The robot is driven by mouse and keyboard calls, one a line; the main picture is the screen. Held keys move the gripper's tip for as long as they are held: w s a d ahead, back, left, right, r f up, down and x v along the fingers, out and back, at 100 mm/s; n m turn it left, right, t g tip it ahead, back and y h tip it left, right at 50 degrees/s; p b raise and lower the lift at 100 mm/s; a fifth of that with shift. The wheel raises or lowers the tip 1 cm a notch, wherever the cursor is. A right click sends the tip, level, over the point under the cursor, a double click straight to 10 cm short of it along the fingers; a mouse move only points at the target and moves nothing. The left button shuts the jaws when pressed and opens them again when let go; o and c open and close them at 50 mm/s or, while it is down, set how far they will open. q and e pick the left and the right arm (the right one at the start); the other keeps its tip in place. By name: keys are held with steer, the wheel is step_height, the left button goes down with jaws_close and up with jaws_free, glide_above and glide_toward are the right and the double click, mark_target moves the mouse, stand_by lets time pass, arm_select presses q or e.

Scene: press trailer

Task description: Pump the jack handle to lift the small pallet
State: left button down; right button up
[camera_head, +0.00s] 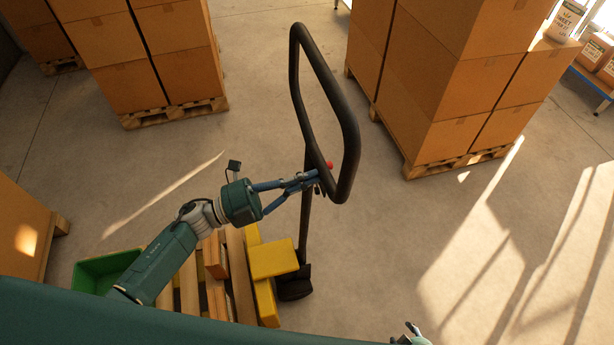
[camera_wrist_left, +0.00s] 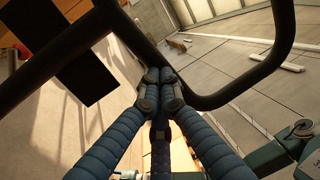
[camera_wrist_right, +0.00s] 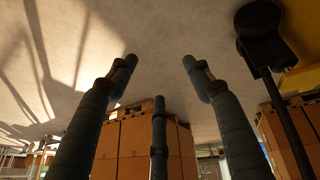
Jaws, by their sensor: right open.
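The black jack handle (camera_head: 353,130) is a tall loop in the middle of the head view, with a small red knob (camera_head: 329,165) on its lower bar. In the left wrist view the fingertips (camera_wrist_left: 160,88) meet at the black bar (camera_wrist_left: 130,38). My right gripper (camera_wrist_right: 158,75) is open and empty, pointing over bare floor; the jack shaft (camera_wrist_right: 285,120) stands to its right.
Stacked cardboard boxes on pallets stand at the back left (camera_head: 135,55) and right (camera_head: 450,85). A green crate (camera_head: 100,270) lies at the lower left beside the small pallet. The concrete floor right of the jack is clear.

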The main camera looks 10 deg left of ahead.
steer(key=s+a+f+m+g, duration=0.1)
steer(key=s+a+f+g, duration=0.15)
steer(key=s, duration=0.75)
steer(key=s+a+f+m+g, duration=0.1)
steer(key=s+a+f+g, duration=0.15)
steer(key=s, duration=0.65)
arm_select(q)
steer(key=w+d+f+b, duration=0.2)
steer(key=w+d+b, duration=0.1)
steer(key=d, duration=0.5)
steer(key=w+d+f+y+b, duration=0.1)
steer(key=w+d+b, duration=0.2)
steer(key=d, duration=0.6)
steer(key=w+d+f+b, duration=0.2)
steer(key=w+d, duration=0.3)
steer(key=d, duration=0.4)
steer(key=shift+d+f+g+b, duration=0.15)
steer(key=shift+f+g+b, duration=0.15)
steer(key=shift+b, duration=0.6)
arm_select(e)
step_height(320, 180, down, 9)
steer(key=shift+s+f+t, duration=0.2)
steer(key=shift+s+t, duration=0.05)
steer(key=shift+t, duration=0.05)
steer(key=shift+a, duration=0.1)
